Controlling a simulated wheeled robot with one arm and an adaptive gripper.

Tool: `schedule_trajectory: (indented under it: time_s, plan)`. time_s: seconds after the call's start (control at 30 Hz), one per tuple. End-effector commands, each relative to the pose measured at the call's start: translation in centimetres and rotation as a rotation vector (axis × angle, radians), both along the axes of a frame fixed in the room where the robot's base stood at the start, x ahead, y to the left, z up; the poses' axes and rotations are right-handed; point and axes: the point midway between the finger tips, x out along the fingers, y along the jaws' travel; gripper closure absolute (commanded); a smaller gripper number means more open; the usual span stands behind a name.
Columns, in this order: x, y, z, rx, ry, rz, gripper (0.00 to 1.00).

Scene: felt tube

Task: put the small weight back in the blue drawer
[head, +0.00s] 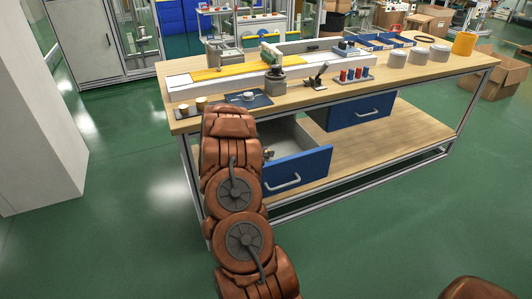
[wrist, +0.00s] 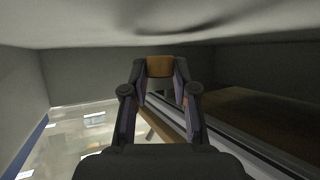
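The left blue drawer (head: 297,171) under the workbench is pulled open in the head view, and part of its grey inside shows. In the wrist view my gripper (wrist: 160,78) has both fingers around a brass-coloured piece (wrist: 160,66), which looks like the small weight. The piece sits between the fingertips. Grey drawer-like walls (wrist: 90,75) surround it in the wrist view. I cannot tell whether the piece touches the drawer floor.
The right blue drawer (head: 360,111) is shut. The lower shelf (head: 400,135) looks bare.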

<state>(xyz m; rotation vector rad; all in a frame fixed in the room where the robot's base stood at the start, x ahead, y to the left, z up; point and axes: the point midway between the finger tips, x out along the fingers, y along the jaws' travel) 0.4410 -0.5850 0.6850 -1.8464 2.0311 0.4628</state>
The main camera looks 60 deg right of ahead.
Motion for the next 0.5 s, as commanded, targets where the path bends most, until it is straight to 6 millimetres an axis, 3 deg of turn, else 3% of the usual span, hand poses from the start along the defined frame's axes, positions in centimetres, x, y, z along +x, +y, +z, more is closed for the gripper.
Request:
schedule_trajectory:
  time_s: [0.03, 0.23, 0.5]
  plan:
    - [-0.52, 0.44, -1.58, 0.02, 0.013, -0.004, 0.68]
    - [-0.66, 0.56, -1.97, 0.025, 0.015, -0.005, 0.47]
    - [-0.74, 0.56, -2.5, 0.034, 0.017, -0.004, 0.47]
